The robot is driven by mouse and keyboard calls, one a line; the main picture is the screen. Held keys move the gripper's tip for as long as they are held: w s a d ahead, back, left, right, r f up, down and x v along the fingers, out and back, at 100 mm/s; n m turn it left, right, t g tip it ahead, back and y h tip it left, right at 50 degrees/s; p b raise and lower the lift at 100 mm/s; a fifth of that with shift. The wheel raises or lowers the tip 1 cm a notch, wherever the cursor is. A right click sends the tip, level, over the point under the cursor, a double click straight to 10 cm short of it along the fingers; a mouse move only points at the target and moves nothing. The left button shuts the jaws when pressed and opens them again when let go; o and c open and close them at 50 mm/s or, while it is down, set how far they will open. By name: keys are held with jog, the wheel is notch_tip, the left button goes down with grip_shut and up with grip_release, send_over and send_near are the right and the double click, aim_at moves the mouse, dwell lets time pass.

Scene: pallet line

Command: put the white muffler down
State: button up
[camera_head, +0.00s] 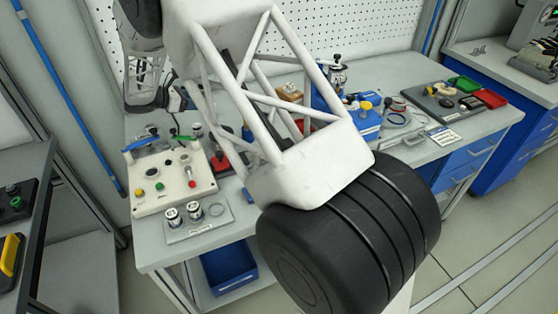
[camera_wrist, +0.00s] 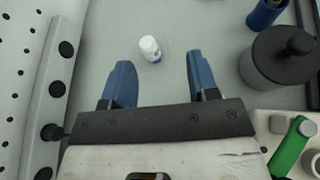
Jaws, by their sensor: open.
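In the head view my gripper (camera_head: 178,100) is partly hidden at the back left of the bench, near the perforated board. I cannot make out the muffler in that view.
A dark lidded cylinder (camera_wrist: 278,57), a blue part (camera_wrist: 265,14) and a green lever (camera_wrist: 292,147) lie to the right. The perforated board (camera_wrist: 22,80) with its rail is on the left. A control panel (camera_head: 160,184) with buttons stands at the bench's left end.

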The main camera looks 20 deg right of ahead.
jog(key=s+d+r+m+g+y, duration=0.1)
jog(key=s+d+r+m+y, duration=0.15)
jog(key=s+r, duration=0.45)
jog(key=s+d+r+m+y, duration=0.2)
jog(key=s+d+r+m, duration=0.15)
jog(key=s, duration=0.75)
jog(key=s+d+r+m+g+y, duration=0.1)
jog(key=s+d+r+m+y, duration=0.25)
jog(key=s, duration=0.55)
jog(key=s+r+m+t+y, duration=0.1)
jog(key=s+m+y, duration=0.3)
jog(key=s, duration=2.6)
jog(key=m+t, duration=0.1)
jog(key=m, duration=0.5)
jog(key=shift+a+r+y, duration=0.3)
jog(key=shift+a+r, duration=0.1)
